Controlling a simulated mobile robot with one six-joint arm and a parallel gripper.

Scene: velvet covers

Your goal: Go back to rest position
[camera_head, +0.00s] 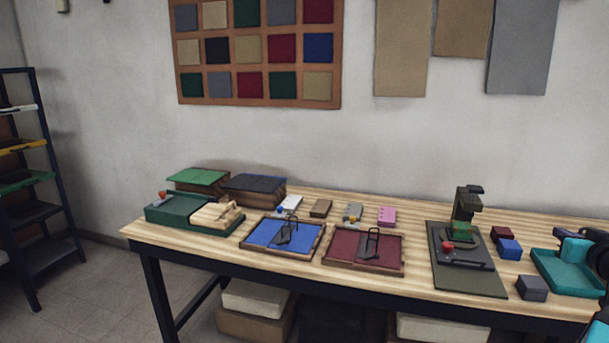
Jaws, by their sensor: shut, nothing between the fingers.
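My arm comes in at the right edge in teal and black, and much of it is cut off by the frame. Its dark end, my gripper (565,232), is held above the teal tray (548,268) at the right end of the table. It looks shut and empty. The fingers are small and dark here, with little detail.
The wooden table (315,285) bears a green tray (175,219), a blue tray (262,233), a dark red tray (340,252) and a dark press (466,215) on a base plate. A blue block (508,249) and a grey block (532,288) lie left of the teal tray. Shelves (40,215) stand far left.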

